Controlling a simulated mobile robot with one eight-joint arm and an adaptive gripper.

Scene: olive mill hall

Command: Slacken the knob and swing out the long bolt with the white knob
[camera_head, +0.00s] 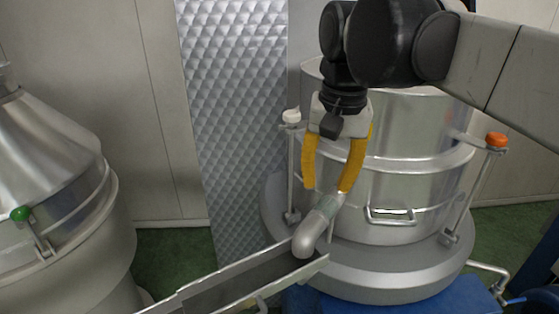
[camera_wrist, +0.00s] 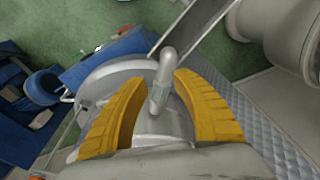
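The white knob (camera_head: 291,116) sits at the top of a long thin bolt (camera_head: 291,170), which stands upright at the left side of the steel drum (camera_head: 400,190). Its foot meets a small bracket low on the drum's flange. My gripper (camera_head: 327,190) hangs in front of the drum, right of the bolt, with its yellow fingers pointing down. The fingers are spread and empty, and they do not appear to touch the bolt. In the wrist view my gripper (camera_wrist: 158,80) is also open, with the grey spout showing between the fingers. I cannot make out the white knob there.
A curved spout (camera_head: 316,228) sits just below the fingers, over a sloping metal chute (camera_head: 240,286). Another long bolt with an orange knob (camera_head: 497,140) stands at the drum's right. A second machine with a green knob (camera_head: 20,213) is at far left. A quilted metal panel (camera_head: 235,110) stands behind.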

